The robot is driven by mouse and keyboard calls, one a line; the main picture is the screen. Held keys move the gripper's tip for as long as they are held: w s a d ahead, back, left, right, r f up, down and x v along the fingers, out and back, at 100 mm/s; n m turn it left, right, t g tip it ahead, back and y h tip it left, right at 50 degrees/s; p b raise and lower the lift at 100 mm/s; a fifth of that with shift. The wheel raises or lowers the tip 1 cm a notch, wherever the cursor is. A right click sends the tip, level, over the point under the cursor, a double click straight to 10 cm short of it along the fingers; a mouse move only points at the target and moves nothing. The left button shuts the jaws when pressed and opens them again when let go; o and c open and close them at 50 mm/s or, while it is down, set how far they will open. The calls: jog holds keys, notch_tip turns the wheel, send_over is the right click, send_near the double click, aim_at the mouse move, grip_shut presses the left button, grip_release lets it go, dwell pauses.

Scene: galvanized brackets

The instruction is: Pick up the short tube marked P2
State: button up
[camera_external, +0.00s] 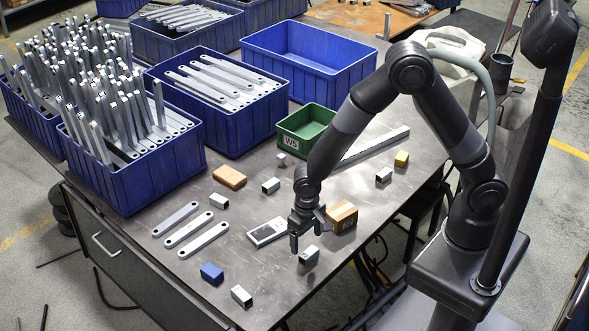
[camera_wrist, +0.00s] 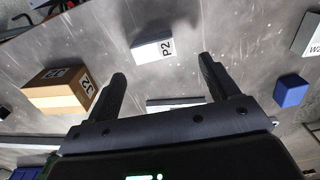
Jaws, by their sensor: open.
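The short tube marked P2 (camera_wrist: 153,50) lies on the grey table in the wrist view, its label on the right part of its light top. It is just beyond and between my open fingers (camera_wrist: 162,72), not between the pads. In the external view a short grey tube that matches it (camera_external: 309,257) lies near the table's front right edge. My gripper (camera_external: 308,238) points down just above and behind it, open and empty. The label cannot be read there.
A cardboard box (camera_external: 342,215) stands close to the right of my gripper. A flat grey piece (camera_external: 267,232) lies to its left. A blue block (camera_external: 212,272) and another short tube (camera_external: 241,296) lie farther left. Blue crates (camera_external: 215,130) and a green bin (camera_external: 291,141) stand behind.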

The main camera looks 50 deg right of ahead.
aim_at(309, 252)
jog(key=f, duration=0.4)
jog(key=shift+s+d+f, duration=0.25)
jog(key=shift+d+f, duration=0.1)
jog(key=shift+d, duration=0.05)
jog(key=shift+f, duration=0.45)
jog(key=shift+c, duration=0.4)
jog(key=c, duration=1)
